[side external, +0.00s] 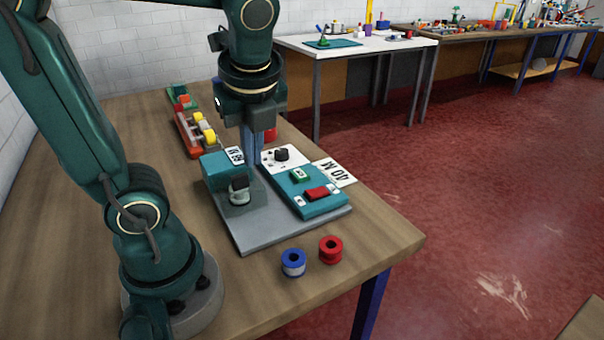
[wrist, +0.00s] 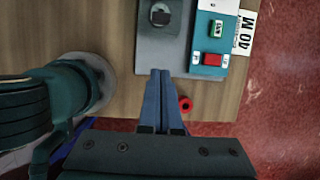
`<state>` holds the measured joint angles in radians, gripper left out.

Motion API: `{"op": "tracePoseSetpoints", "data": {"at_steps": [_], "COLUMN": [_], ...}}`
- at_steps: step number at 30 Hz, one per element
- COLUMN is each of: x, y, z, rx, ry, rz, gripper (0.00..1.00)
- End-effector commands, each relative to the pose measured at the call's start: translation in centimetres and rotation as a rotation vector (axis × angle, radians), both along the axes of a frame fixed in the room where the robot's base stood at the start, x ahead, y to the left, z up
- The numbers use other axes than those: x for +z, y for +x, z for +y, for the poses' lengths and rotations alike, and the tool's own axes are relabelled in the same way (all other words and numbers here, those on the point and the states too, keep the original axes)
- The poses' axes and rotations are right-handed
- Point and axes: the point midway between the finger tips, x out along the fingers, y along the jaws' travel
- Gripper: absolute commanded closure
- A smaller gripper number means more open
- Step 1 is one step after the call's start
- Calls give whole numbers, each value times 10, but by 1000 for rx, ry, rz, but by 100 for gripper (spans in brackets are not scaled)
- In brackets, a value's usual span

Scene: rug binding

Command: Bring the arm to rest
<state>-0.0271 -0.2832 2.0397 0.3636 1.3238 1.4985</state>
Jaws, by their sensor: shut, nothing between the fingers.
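My gripper (side external: 251,150) hangs pointing down over the grey base plate (side external: 247,237), behind the teal block of the machine (side external: 220,173) in the side external view. Its blue fingers (wrist: 162,75) are together and empty in the wrist view. I cannot tell the exact height of the fingertips above the plate. A teal panel (side external: 318,207) with a green button (side external: 299,175) and a red button (side external: 318,194) lies on the plate's right part. A black knob (side external: 281,154) sits on a white plate beside it.
A blue spool (side external: 293,263) and a red spool (side external: 331,249) stand near the table's front edge. A "40 M" card (side external: 335,172) lies by the panel. A red rack with yellow rollers (side external: 196,132) stands at the back left. The bench's front right corner (side external: 400,240) is clear.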

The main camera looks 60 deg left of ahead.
Motion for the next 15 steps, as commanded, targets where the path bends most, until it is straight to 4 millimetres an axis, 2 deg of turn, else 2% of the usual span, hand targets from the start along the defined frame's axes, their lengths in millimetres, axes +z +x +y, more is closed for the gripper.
{"op": "tracePoseSetpoints", "data": {"at_steps": [2, 9, 15], "x": [0, -8, -14], "y": [-7, -15, -14], "z": [-10, -50, -73], "rx": [79, 610, 1084], "ry": [-50, -338, -580], "rz": [-97, -429, -568], "gripper": [100, 100, 100]}}
